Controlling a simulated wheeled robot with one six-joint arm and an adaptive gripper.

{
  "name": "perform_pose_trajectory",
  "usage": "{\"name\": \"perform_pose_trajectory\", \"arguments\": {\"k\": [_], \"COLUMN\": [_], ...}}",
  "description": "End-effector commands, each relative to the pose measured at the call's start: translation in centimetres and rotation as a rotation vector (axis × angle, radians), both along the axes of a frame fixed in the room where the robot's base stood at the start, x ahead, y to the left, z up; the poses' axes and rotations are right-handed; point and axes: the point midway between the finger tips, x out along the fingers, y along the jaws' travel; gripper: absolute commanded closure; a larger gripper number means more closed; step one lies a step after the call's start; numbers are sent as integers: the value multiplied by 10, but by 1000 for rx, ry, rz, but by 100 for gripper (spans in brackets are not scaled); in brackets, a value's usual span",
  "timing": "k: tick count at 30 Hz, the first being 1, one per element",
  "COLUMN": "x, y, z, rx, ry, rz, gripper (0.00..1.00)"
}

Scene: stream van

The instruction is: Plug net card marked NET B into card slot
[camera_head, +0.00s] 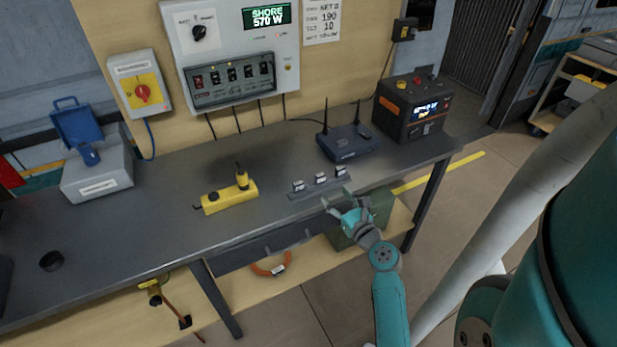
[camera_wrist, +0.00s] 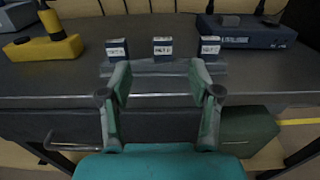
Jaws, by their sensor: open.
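Three small dark cards with white labels stand upright in a row in a low grey holder (camera_head: 306,194) on the workbench: a left card (camera_head: 298,186), a middle card (camera_head: 320,178) and a right card (camera_head: 341,171). In the wrist view the left card (camera_wrist: 116,50), middle card (camera_wrist: 162,47) and right card (camera_wrist: 209,47) face me. Their labels begin with NET, but the last letters are too blurred to tell. My gripper (camera_head: 337,200) is open and empty at the bench's front edge. In the wrist view its fingers (camera_wrist: 162,86) spread either side of the middle card, short of it. I cannot make out the card slot.
A dark blue router (camera_head: 349,145) with two antennas stands behind the cards. A black power box (camera_head: 413,108) is right of it. A yellow device (camera_head: 229,198) lies left of the holder. A green box (camera_head: 368,219) sits below the bench. The bench (camera_head: 160,245) is mostly clear at the left front.

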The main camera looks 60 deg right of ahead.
Motion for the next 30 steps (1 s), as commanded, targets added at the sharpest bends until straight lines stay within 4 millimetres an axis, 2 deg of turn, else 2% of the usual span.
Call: {"name": "perform_pose_trajectory", "arguments": {"k": [10, 17, 25, 30], "x": [37, 49, 78, 89], "y": [-26, -33, -53, -60], "z": [1, 0, -3, -4], "rx": [9, 9, 8, 8], "ry": [-10, -9, -10, -8], "rz": [1, 0, 1, 0], "gripper": [38, 38, 38, 38]}}
